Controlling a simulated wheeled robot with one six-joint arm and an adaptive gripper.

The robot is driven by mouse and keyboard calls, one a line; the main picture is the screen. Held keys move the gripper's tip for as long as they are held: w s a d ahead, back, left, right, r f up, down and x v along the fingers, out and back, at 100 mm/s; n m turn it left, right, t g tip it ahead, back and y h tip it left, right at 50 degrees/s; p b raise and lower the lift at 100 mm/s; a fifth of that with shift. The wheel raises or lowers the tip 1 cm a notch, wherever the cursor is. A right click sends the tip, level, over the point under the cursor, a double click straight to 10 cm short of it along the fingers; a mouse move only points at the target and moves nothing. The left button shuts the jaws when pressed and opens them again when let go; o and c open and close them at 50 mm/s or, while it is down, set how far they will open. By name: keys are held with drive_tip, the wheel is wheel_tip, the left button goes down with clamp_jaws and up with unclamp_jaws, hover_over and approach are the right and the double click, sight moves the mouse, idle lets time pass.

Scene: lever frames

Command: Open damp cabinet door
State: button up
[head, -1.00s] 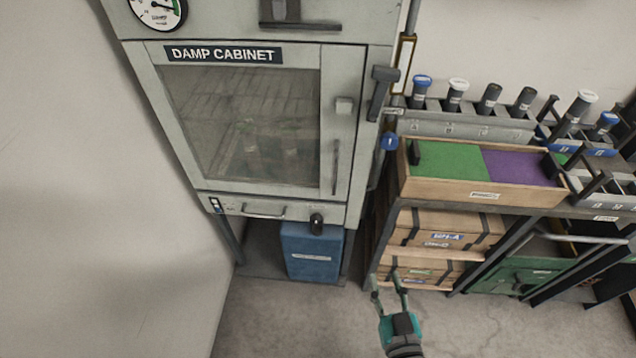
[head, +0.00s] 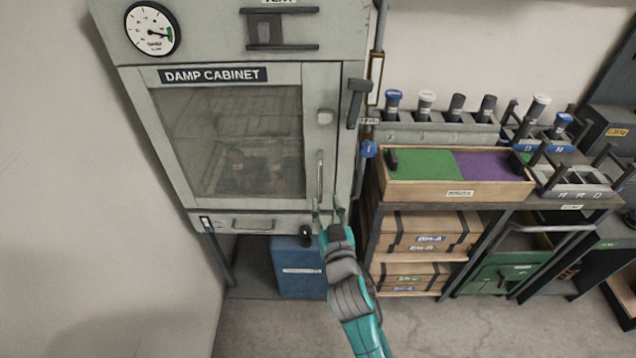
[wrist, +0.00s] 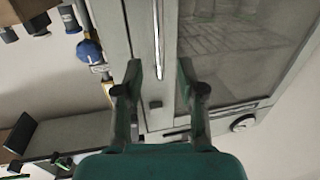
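The damp cabinet (head: 345,130) stands at the left of the head view, with its glass-paned door (head: 240,145) closed. The door's vertical bar handle (head: 320,178) is on the right side of the door. It also shows in the wrist view as a bright bar (wrist: 157,40). My gripper (head: 328,204) is near the lower end of this handle in the head view. In the wrist view, my gripper (wrist: 160,78) is open, with its fingers apart and nothing between the tips. The handle lies beyond the tips, roughly in line with the gap. I see no contact.
A dark lever (head: 357,103) is on the cabinet's right side. A drawer (head: 250,224) and a blue box (head: 297,268) are below. A shelf unit with a wooden tray (head: 455,192) stands close on the right.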

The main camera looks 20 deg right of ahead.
sight(321, 184)
drive_tip(key=w, duration=0.5)
drive_tip(key=w+d, duration=0.1)
drive_tip(key=w, duration=0.2)
drive_tip(key=shift+w, duration=0.35)
clamp_jaws()
